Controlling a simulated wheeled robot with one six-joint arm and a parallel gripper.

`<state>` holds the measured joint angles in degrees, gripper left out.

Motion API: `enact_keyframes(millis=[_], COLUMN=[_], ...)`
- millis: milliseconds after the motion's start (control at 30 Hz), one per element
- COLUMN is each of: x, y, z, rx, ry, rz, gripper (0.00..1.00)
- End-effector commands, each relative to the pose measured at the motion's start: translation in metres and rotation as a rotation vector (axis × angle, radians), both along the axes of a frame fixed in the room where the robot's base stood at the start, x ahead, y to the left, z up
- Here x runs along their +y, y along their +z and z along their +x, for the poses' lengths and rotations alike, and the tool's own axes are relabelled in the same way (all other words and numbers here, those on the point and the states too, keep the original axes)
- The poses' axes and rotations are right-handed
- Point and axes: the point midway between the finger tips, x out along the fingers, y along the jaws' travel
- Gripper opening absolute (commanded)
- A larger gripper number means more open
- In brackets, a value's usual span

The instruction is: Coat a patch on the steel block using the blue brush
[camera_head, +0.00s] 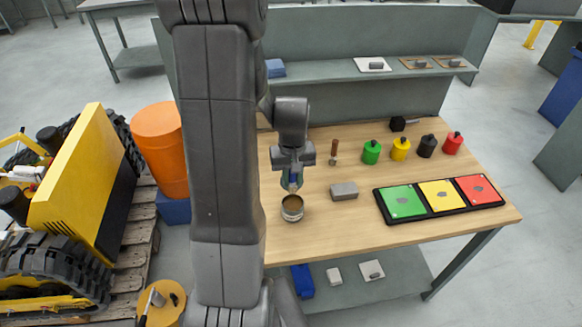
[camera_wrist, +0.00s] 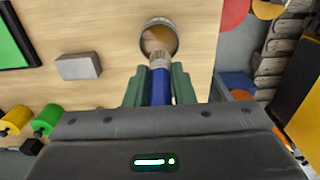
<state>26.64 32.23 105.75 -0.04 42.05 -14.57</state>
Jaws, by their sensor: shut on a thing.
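My gripper (camera_head: 291,178) is shut on the blue brush (camera_wrist: 160,84), whose handle is between the green-grey fingers. The brush points at the metal can (camera_head: 292,208), which holds brown contents and also shows in the wrist view (camera_wrist: 158,36). In the head view the gripper is just above the can; whether the bristles touch the contents is unclear. The steel block (camera_head: 344,191) lies on the wooden table to the right of the can, and it shows at the left in the wrist view (camera_wrist: 78,66). I see no distinct coated patch on its visible faces.
A black tray (camera_head: 440,211) with green, yellow and red panels lies right of the block. Several coloured knobbed weights, including a green one (camera_head: 371,152), stand behind. A small brown-handled item (camera_head: 333,152) stands near them. Bare tabletop (camera_head: 350,235) lies in front of the block.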

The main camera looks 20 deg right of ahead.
Motion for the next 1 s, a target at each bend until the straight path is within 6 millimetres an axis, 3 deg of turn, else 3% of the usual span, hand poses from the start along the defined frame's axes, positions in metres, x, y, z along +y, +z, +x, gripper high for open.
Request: enact_keyframes(millis=[600,1000], x=[0.000,0.000], y=[-0.055,-0.059], z=[0.000,0.001], rx=[0.000,-0.001], ry=[0.000,0.000], rz=[0.000,0.000], gripper=[0.00,0.00])
